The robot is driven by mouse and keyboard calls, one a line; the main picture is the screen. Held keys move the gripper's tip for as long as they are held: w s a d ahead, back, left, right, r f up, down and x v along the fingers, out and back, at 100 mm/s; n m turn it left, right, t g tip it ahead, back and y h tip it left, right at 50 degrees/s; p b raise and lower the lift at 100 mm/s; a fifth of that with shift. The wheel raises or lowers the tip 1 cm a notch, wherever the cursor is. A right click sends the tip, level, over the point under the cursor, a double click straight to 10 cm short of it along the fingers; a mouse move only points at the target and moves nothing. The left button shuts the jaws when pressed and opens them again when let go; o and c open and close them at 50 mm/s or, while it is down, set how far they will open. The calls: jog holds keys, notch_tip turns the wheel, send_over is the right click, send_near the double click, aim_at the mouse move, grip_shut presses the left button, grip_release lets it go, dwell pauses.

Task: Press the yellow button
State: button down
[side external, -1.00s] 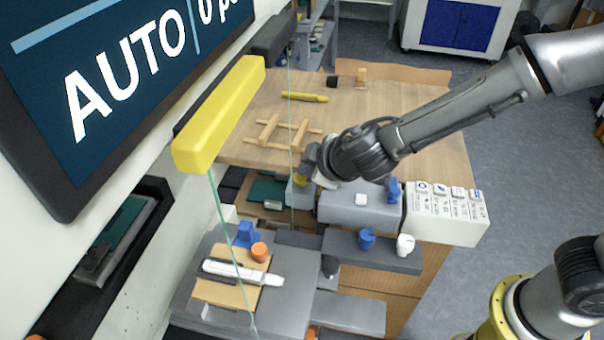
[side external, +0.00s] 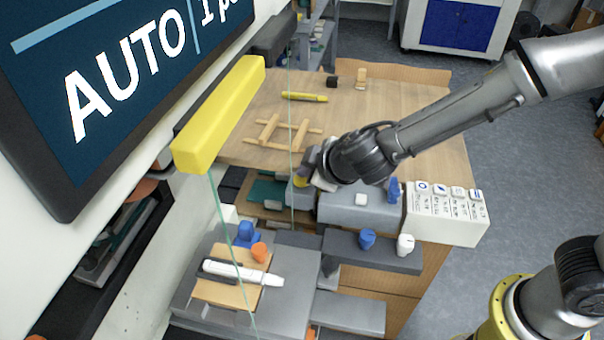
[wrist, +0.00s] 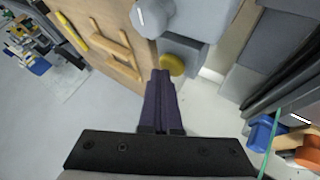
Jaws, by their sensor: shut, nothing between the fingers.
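The yellow button (side external: 300,181) is a round cap on a small grey box (side external: 301,194); my gripper partly covers it in the side view. In the wrist view the yellow button (wrist: 173,64) shows just beyond the fingertips. My gripper (wrist: 161,73) is shut and empty, with its dark fingers together and their tips at the near edge of the button. In the side view my gripper (side external: 308,172) is right at the button. I cannot tell whether the tips touch it.
A screen (side external: 110,80) reads AUTO with a count starting with 1. A yellow bar (side external: 218,115) juts from the machine. A grey box with a white button (side external: 361,199) and blue knob (side external: 394,190) stands right of my gripper. A white pen (side external: 243,272) lies on the machine bed.

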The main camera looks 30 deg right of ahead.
dwell(0.3)
jog(key=shift+r, duration=3.4)
dwell(4.3)
